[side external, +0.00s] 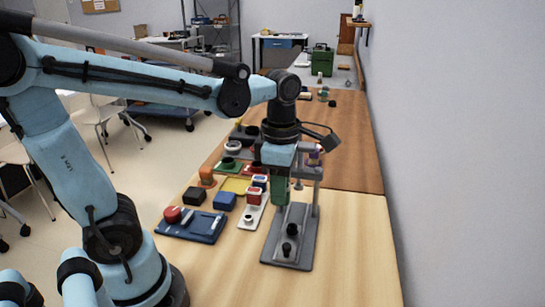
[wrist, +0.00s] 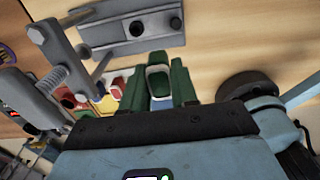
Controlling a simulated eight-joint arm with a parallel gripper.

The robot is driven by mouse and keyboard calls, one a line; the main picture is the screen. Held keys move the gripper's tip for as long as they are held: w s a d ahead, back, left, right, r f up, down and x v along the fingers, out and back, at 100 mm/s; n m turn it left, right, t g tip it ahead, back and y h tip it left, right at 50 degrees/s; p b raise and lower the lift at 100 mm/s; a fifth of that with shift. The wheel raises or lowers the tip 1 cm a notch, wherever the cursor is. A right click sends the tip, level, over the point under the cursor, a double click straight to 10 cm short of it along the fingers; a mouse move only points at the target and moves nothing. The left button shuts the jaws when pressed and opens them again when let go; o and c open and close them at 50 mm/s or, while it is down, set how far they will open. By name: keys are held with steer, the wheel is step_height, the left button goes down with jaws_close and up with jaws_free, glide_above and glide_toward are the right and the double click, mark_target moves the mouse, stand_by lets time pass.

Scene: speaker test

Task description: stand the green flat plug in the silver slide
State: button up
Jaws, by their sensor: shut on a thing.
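My gripper (side external: 280,178) points down and is shut on the green flat plug (side external: 279,190), which hangs upright below it. In the wrist view my gripper (wrist: 158,92) shows at the bottom centre, with the plug (wrist: 158,60) between its fingers; the plug has a pale inset face. The silver slide (side external: 272,252) appears to be the long grey plate with black round parts, below and in front of the plug in the side view. It also shows at the top of the wrist view (wrist: 100,36). Whether the plug touches it cannot be told.
A grey upright stand (side external: 317,180) is close behind and right of my gripper. To the left lie a blue base with a red button (side external: 190,226), a black block (side external: 194,196), a blue block (side external: 224,201) and a white strip (side external: 250,217). The wooden table's front right is clear.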

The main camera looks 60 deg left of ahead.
steer(key=shift+w+a+f, duration=0.2)
steer(key=shift+w+f, duration=0.55)
steer(key=shift+f, duration=0.55)
steer(key=shift+w+a+f, duration=0.25)
steer(key=shift+w+f, duration=0.45)
steer(key=shift+f, duration=0.6)
steer(key=shift+w+a+f, duration=0.2)
steer(key=shift+w+f, duration=0.55)
steer(key=shift+f, duration=0.55)
steer(key=shift+f, duration=1)
steer(key=o, duration=1.1)
steer(key=shift+r, duration=0.1)
step_height(320, 180, up, 7)
steer(key=shift+r, duration=0.2)
